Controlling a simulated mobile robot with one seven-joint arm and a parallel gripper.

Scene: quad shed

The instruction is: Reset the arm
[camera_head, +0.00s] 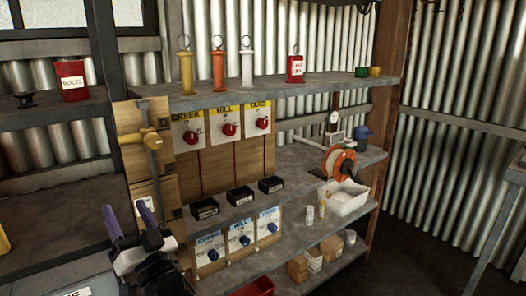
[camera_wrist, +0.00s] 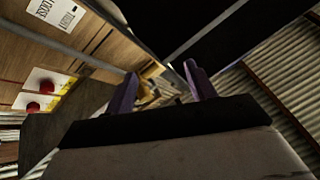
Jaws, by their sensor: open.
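My gripper (camera_head: 128,222) is at the lower left of the head view, in front of the shelf unit's left side. Its two purple fingers stand apart with nothing between them. In the wrist view my gripper (camera_wrist: 160,85) also shows open and empty, its fingers pointing away from the camera. A yellow valve or handle (camera_head: 152,138) on a vertical pipe is above and a little right of it in the head view. Part of a yellow-brown fitting (camera_wrist: 152,72) shows beyond the fingers in the wrist view.
A wooden panel carries red knobs (camera_head: 228,129) labelled CREEK, HILL and YARD, with blue knobs (camera_head: 240,240) below. The shelves hold several tags (camera_head: 217,66), small black trays (camera_head: 239,195), an orange reel (camera_head: 339,163) and a white bin (camera_head: 345,203). Bare floor (camera_head: 420,240) lies at the right.

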